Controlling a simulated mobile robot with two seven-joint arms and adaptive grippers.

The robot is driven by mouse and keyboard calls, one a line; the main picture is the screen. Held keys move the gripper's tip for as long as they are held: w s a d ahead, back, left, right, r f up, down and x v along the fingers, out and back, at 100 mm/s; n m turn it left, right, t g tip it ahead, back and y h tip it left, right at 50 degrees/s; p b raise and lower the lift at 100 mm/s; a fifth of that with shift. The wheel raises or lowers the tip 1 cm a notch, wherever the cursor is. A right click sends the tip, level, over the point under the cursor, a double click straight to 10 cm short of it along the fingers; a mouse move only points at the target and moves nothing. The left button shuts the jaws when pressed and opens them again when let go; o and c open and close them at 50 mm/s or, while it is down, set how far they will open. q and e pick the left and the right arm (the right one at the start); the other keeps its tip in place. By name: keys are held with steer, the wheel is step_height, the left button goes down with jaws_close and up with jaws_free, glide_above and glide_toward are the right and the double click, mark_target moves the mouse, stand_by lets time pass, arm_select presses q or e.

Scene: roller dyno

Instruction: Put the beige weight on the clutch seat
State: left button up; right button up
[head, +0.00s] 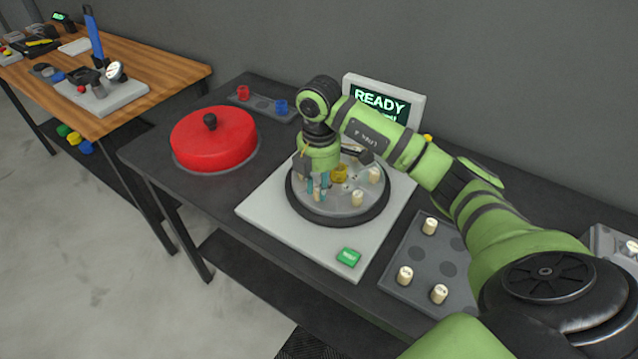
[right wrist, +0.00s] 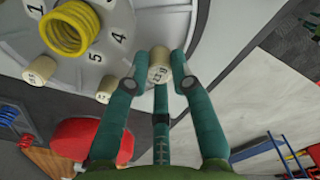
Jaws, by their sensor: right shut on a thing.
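My right gripper (head: 316,190) points down over the left front of the round grey clutch plate (head: 335,205). In the right wrist view, its teal fingers (right wrist: 160,75) are shut on a beige weight (right wrist: 158,66), a small marked cylinder. The plate (right wrist: 150,20) has numbers on it and a yellow coil spring (right wrist: 70,28) at its middle. Other beige weights stand around the spring, such as one at the front (head: 357,198) and one at the right (head: 374,175). I cannot tell whether the held weight touches the plate. My left gripper is not in view.
A grey tray (head: 411,249) with several beige weights stands right of the white base (head: 290,235). A green button (head: 347,257) is on the base's front corner. A red cover (head: 210,138) stands to the left. A screen (head: 381,104) reading READY is behind.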

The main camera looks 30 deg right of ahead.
steer(key=shift+f, duration=0.6)
steer(key=shift+f, duration=0.2)
steer(key=o, duration=0.9)
steer(key=shift+r, duration=0.15)
